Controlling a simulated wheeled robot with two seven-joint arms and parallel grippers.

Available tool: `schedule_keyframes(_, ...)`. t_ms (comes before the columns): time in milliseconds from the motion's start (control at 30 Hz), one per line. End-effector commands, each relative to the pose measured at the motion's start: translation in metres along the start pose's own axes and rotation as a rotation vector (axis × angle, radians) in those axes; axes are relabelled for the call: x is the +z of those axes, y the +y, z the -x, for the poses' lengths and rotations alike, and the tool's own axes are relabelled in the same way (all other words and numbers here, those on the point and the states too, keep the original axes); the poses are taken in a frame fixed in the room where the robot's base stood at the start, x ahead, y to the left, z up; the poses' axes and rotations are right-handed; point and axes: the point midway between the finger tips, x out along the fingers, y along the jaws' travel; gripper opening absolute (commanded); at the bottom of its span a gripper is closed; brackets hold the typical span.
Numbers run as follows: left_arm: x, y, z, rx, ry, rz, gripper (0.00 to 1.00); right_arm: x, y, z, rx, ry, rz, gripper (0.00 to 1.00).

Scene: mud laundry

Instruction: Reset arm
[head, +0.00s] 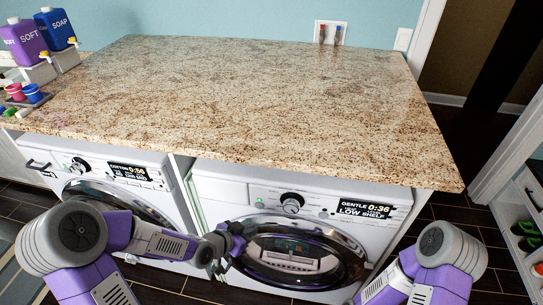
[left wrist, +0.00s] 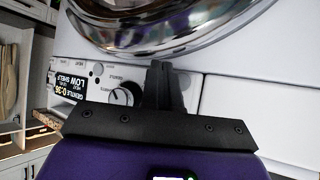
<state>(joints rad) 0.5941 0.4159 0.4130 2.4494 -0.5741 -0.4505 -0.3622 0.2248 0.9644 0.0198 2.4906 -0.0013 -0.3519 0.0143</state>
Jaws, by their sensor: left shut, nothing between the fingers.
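My left gripper (head: 238,232) is in front of the right-hand washing machine (head: 225,187), by the left side of its round door (head: 300,255). The left wrist view shows the gripper's dark fingers (left wrist: 160,80) together, with nothing between them. There the machine's control knob (left wrist: 122,95) and the chrome door rim (left wrist: 170,45) appear beyond the fingers. I cannot tell whether the fingers touch the machine. My right arm shows at the lower right in the head view, but its gripper is out of the picture.
A granite countertop (head: 250,90) lies above both machines, mostly clear. Purple and blue soap bottles (head: 58,30) and small coloured cups (head: 32,93) stand at its left. Another washing machine (head: 85,160) is at left. A shelf with green shoes (head: 527,228) is at right.

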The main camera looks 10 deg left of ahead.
Motion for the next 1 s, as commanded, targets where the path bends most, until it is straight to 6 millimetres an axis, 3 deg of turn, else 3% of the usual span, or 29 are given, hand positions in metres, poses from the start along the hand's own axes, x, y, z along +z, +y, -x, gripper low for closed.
schedule_keyframes(167,0.006,0.004,-0.004,0.010,-0.016,0.030,0.00,0.000,0.000,0.000,0.000,0.000,0.000,0.00)
schedule_keyframes(267,0.033,0.018,-0.016,0.038,-0.085,0.152,0.00,0.000,0.000,0.000,0.000,0.000,0.000,0.00)
schedule_keyframes(467,0.135,0.077,-0.039,0.070,-0.396,0.550,0.00,0.000,0.000,0.000,0.000,0.000,0.000,0.00)
schedule_keyframes(600,0.200,0.113,-0.034,0.021,-0.618,0.753,0.00,0.000,0.000,0.000,0.000,0.000,0.000,0.00)
schedule_keyframes(700,0.230,0.127,-0.026,-0.023,-0.723,0.837,0.00,0.000,0.000,0.000,0.000,0.000,0.000,0.00)
schedule_keyframes(833,0.246,0.134,-0.021,-0.056,-0.779,0.883,0.00,0.000,0.000,0.000,0.000,0.000,0.000,0.00)
schedule_keyframes(1000,0.247,0.134,-0.020,-0.059,-0.783,0.887,0.00,0.000,0.000,0.000,0.000,0.000,0.000,0.00)
